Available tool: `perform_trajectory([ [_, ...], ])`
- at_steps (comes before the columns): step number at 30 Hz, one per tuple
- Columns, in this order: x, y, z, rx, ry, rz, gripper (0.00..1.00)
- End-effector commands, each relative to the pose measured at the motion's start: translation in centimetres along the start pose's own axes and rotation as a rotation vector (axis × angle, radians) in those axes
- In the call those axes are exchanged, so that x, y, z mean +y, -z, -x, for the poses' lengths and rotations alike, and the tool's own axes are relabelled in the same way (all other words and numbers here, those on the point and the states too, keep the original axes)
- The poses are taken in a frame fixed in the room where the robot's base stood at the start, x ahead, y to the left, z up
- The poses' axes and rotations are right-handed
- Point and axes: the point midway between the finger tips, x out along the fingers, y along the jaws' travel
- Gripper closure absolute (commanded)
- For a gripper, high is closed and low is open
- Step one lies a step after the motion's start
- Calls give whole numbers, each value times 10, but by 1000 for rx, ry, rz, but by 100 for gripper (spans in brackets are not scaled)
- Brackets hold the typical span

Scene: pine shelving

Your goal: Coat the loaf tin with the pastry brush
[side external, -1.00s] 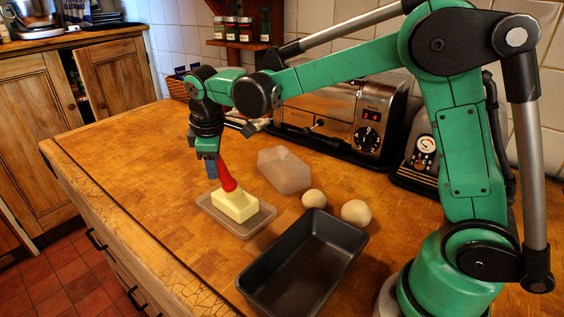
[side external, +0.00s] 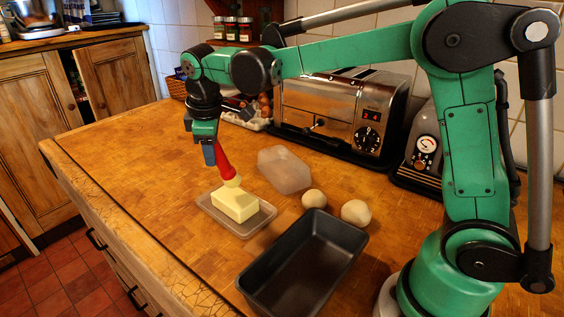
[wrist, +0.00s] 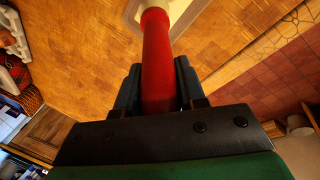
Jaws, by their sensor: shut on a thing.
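My gripper (side external: 213,152) is shut on the red handle of the pastry brush (side external: 224,160). The brush points down, and its pale head is just above or touching the far end of the butter block (side external: 235,205); I cannot tell which. In the wrist view the red handle (wrist: 156,60) runs up between the fingers (wrist: 157,85), with the pale head at the top edge. The butter sits on a shallow translucent dish (side external: 246,232). The dark loaf tin (side external: 352,238) stands empty to the right of the dish, nearer the camera.
A translucent lid (side external: 285,170) lies behind the butter. A toaster (side external: 340,112) and a gauged appliance (side external: 425,150) stand along the wall. The counter left of the dish is clear.

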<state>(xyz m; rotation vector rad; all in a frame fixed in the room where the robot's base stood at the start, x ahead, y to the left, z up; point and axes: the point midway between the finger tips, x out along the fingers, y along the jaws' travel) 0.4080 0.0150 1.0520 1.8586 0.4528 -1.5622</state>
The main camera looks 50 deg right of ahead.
Motion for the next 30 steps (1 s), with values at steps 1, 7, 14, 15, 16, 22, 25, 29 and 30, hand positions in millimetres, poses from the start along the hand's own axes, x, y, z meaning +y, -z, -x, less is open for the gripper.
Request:
perform_trajectory([
  [1,1,0,5,0,0,0,100],
  [7,6,2,22,0,0,0,100],
  [14,10,3,37,0,0,0,100],
  [15,10,3,38,0,0,0,100],
  [16,10,3,38,0,0,0,100],
  [22,10,3,39,0,0,0,100],
  [25,10,3,38,0,0,0,100],
  [29,10,3,38,0,0,0,100],
  [30,10,3,38,0,0,-1,100],
])
